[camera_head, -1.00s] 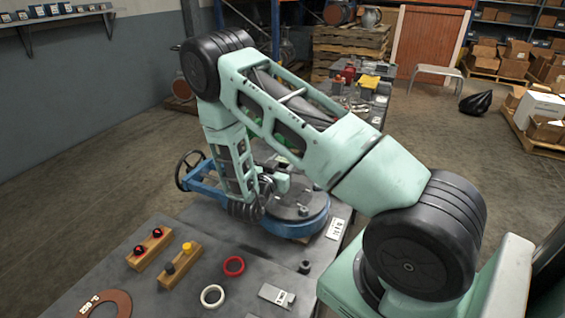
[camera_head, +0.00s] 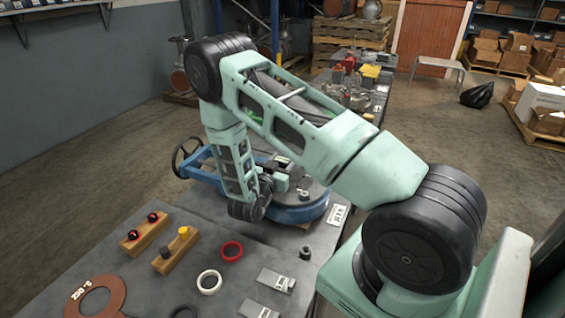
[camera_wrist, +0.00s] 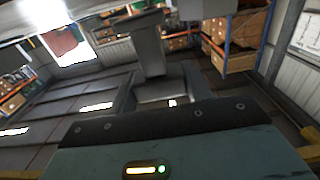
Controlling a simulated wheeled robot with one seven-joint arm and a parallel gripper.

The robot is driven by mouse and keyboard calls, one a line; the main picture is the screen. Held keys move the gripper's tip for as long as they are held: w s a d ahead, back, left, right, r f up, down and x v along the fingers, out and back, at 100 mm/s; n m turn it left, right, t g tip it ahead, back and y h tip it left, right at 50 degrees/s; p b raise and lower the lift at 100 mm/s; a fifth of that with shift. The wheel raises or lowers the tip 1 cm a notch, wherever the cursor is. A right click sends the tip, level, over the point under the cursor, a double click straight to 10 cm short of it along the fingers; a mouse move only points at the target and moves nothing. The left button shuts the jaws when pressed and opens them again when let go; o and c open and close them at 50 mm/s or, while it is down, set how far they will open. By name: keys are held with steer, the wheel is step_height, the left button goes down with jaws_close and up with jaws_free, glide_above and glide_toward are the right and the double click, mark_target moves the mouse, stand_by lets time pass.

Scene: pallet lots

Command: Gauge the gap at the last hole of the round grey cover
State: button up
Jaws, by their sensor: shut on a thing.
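The round grey cover (camera_head: 312,191) lies on a blue round housing (camera_head: 303,214) with a handwheel at its left. My arm and gripper hide much of its left side, and I cannot make out its holes. My gripper (camera_head: 279,181) is over the left part of the cover, small and partly hidden by my wrist. In the wrist view a grey piece (camera_wrist: 149,50) stands upright ahead of my gripper's body. My gripper is shut on this grey piece; I cannot tell what it is, or whether it touches the cover.
Two wooden blocks with knobs (camera_head: 145,233), a red ring (camera_head: 231,251), a white ring (camera_head: 209,282), a brown ring plate (camera_head: 97,298) and a grey plate with a label (camera_head: 277,281) lie on the near bench. A dark nut (camera_head: 305,253) stands nearby. A white card (camera_head: 338,215) is right of the housing.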

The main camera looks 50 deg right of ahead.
steer(key=shift+f+b, duration=0.5)
steer(key=shift+f, duration=0.1)
steer(key=o, duration=1.3)
steer(key=shift+o, duration=0.2)
steer(key=shift+a, duration=0.1)
steer(key=v, duration=0.7)
steer(key=shift+a+b, duration=0.15)
steer(key=shift+b, duration=0.2)
